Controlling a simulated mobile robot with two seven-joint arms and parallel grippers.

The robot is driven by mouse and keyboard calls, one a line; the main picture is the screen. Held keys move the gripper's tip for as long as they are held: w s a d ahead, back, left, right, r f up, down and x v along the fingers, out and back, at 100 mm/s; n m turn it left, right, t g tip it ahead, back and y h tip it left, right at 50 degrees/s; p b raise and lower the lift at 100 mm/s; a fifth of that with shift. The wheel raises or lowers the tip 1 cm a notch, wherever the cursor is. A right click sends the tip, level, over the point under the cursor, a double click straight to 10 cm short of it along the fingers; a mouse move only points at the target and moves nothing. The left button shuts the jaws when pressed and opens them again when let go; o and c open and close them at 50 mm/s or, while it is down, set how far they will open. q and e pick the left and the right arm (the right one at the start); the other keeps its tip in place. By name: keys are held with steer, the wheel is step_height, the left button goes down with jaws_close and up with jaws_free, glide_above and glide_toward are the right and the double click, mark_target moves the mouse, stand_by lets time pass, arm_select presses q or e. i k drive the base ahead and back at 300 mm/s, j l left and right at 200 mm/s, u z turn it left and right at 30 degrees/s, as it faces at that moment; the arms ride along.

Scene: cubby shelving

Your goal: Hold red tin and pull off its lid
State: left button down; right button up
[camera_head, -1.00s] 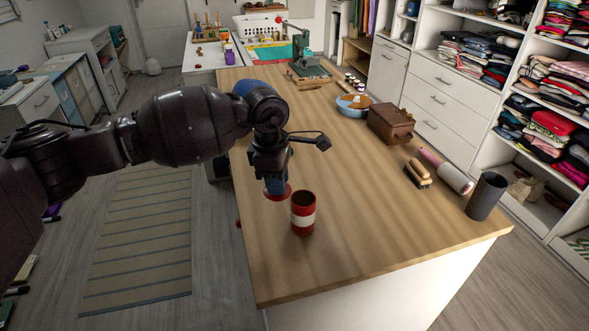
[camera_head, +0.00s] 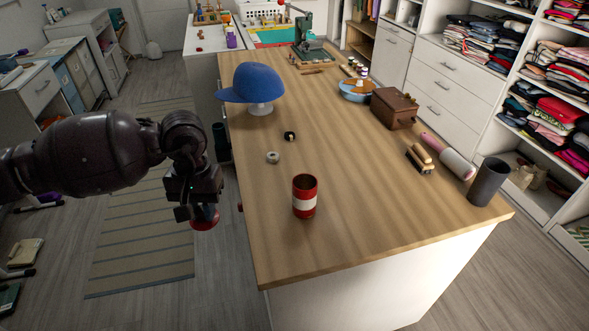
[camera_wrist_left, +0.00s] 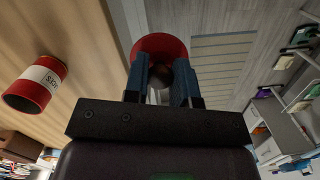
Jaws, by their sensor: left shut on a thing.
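The red tin (camera_head: 304,203) with a white band stands upright on the wooden table, near its front left part, and its top looks open. It also shows at the left of the left wrist view (camera_wrist_left: 38,82). My left gripper (camera_head: 203,212) is shut on the red lid (camera_head: 206,223), left of the table's left edge, over the floor. In the left wrist view the round lid (camera_wrist_left: 146,44) sits between the blue fingertips, apart from the tin. My right gripper is not in view.
On the wooden table (camera_head: 360,230) are a blue cap (camera_head: 252,82) on a stand, a small roll (camera_head: 272,157), a brown box (camera_head: 394,108), brushes (camera_head: 420,158), a lint roller (camera_head: 448,156) and a dark cup (camera_head: 488,182). The table around the tin is clear.

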mark_target(304, 186)
steer(key=l+z, duration=0.1)
steer(key=z, duration=0.3)
steer(key=l+z, duration=0.1)
steer(key=z, duration=0.35)
steer(key=i+l+z, duration=0.2)
steer(key=i+l, duration=0.15)
